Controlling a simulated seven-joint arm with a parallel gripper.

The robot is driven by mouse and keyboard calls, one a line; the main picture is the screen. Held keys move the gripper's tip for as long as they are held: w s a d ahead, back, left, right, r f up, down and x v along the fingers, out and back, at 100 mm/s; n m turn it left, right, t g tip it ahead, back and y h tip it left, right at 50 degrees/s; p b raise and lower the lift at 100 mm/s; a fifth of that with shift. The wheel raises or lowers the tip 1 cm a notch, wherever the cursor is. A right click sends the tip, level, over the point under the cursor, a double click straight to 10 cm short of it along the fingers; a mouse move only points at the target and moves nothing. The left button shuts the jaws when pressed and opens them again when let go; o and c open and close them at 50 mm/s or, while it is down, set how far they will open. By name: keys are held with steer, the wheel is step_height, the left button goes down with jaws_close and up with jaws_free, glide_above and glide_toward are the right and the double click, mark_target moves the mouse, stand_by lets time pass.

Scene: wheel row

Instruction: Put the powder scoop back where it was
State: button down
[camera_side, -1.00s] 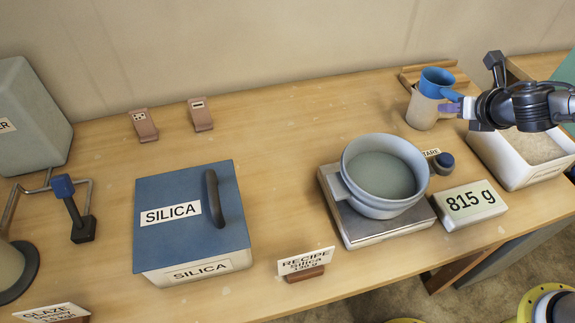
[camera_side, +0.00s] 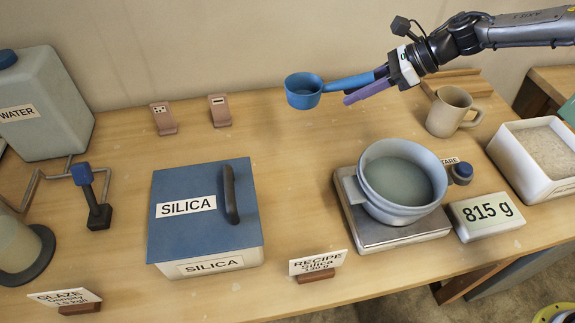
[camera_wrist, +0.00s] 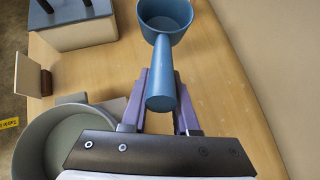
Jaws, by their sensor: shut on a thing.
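The blue powder scoop (camera_side: 304,91) is in the air above the back of the table, between the silica box and the mug. My gripper (camera_side: 366,88) is shut on its handle, and the cup end points left in the side view. In the wrist view the scoop (camera_wrist: 163,22) reaches away from my gripper (camera_wrist: 163,105), its handle between the purple fingers. A beige mug (camera_side: 447,112) stands upright behind the scale at the right, with nothing sticking out of it.
The lidded SILICA box (camera_side: 205,215) stands left of centre. A bowl (camera_side: 402,183) sits on the scale, whose display (camera_side: 486,214) reads 815 g. A white bin of powder (camera_side: 540,155) is at the right. Two small brown holders (camera_side: 163,118) stand near the wall. Table below the scoop is clear.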

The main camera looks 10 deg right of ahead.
steer(key=a+f+n+g, duration=0.1)
steer(key=f, duration=0.4)
steer(key=a+f+n+g, duration=0.1)
steer(key=f, duration=0.5)
steer(key=a+f+n+g, duration=0.1)
steer(key=f+n, duration=0.1)
steer(key=f, duration=0.3)
steer(key=shift+a+f+y, duration=0.25)
steer(key=shift+a+y, duration=0.05)
steer(key=shift+y, duration=0.1)
steer(key=shift+f, duration=0.15)
steer(key=c, duration=0.7)
jaws_free()
steer(key=shift+o, duration=0.2)
steer(key=shift+r, duration=0.2)
steer(key=v, duration=1.2)
steer(key=shift+w, duration=0.2)
